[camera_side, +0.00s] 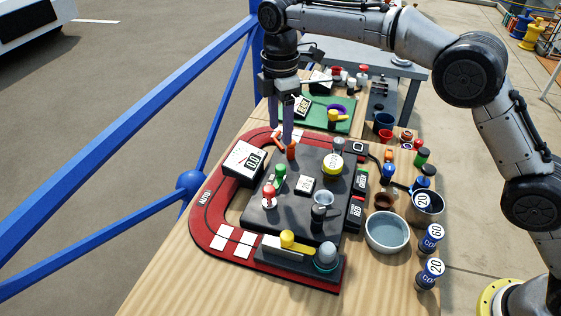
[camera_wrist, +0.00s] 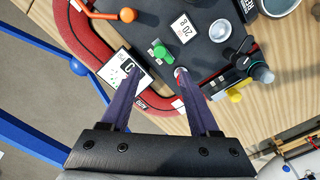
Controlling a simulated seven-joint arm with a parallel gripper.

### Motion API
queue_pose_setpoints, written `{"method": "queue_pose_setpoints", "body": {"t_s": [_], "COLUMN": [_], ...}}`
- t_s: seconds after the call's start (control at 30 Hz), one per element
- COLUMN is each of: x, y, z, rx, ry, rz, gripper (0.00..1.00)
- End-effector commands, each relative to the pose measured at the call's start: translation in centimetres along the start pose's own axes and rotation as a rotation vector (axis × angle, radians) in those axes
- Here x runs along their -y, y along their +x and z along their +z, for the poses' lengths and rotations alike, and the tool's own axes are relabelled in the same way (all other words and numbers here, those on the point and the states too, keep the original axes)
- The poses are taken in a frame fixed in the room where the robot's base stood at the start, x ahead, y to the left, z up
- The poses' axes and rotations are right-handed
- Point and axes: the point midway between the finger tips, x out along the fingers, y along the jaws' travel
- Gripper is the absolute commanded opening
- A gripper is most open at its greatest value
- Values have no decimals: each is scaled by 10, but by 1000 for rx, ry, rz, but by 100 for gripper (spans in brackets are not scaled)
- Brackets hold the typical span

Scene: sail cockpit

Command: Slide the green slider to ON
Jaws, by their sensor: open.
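The green slider (camera_side: 281,171) is a small green knob on the dark grey panel (camera_side: 260,220), left of the middle in the side view. In the wrist view the green slider (camera_wrist: 159,50) lies just beyond the fingertips, roughly centred between them. My gripper (camera_side: 281,138) points down with its purple fingers apart and empty, above the panel's far left part near an orange lever (camera_side: 292,151). In the wrist view my gripper (camera_wrist: 160,74) shows both fingers spread. I cannot read an ON mark near the slider.
A red-and-white knob (camera_side: 269,193) stands close to the slider. A white display (camera_side: 243,160) sits left of it. Bowls (camera_side: 388,232) and cans (camera_side: 431,238) stand at the right.

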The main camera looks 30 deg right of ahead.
Motion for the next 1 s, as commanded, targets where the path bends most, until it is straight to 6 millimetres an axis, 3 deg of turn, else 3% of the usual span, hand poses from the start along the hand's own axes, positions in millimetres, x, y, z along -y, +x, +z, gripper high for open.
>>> {"method": "queue_pose_setpoints", "body": {"t_s": [0.3,0.5,0.7,1.0], "x": [1,0,0,0], "y": [64,94,108,110], "z": [1,1,0,0], "rx": [2,1,0,0], "ry": [1,1,1,1], "rz": [-4,-2,0,1], "gripper": [62,62,62,62]}}
